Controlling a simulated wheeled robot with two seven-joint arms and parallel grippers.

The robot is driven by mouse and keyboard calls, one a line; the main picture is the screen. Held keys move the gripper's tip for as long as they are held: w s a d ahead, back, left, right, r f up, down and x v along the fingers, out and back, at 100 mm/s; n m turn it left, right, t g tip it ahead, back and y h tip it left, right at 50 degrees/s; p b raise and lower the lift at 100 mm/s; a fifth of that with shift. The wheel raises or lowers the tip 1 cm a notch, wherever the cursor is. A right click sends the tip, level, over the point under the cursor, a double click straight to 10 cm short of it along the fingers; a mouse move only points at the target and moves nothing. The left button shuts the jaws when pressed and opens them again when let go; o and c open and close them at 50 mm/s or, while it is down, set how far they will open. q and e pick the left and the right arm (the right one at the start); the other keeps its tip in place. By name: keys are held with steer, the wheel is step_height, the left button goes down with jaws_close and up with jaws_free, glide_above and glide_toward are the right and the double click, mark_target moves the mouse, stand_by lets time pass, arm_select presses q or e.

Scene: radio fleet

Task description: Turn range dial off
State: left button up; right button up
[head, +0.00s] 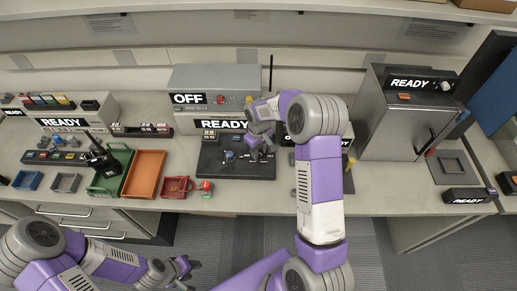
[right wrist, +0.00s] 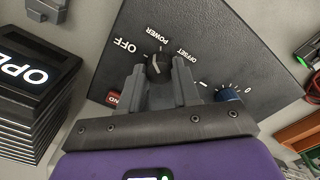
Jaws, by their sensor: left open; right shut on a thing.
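A dark panel (head: 215,168) lies on the bench under a READY sign. In the right wrist view the panel (right wrist: 215,30) carries a black dial (right wrist: 158,62) with POWER, OFF and OFFSET lettering around it. My right gripper (head: 258,153) reaches down to the panel. Its fingers (right wrist: 160,80) are shut on the black dial, one on each side. A white mark shows on the dial. No label reading "range" is legible. My left gripper (head: 181,272) is open and empty, low in front of the bench.
A grey box with an OFF display (head: 190,99) stands behind the panel. A green tray (head: 112,180) holding a handheld radio (head: 101,157), an orange tray (head: 145,175) and a red holder (head: 177,186) are to the left. A metal cabinet (head: 385,115) stands at right.

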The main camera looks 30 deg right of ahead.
steer(key=n+p, duration=0.1)
steer(key=n, duration=0.6)
stand_by(0.6)
steer(key=o, duration=1.1)
steer(key=shift+c, duration=0.2)
steer(key=shift+r, duration=0.15)
step_height(320, 180, up, 7)
steer(key=shift+r+p, duration=0.2)
steer(key=shift+p, duration=0.5)
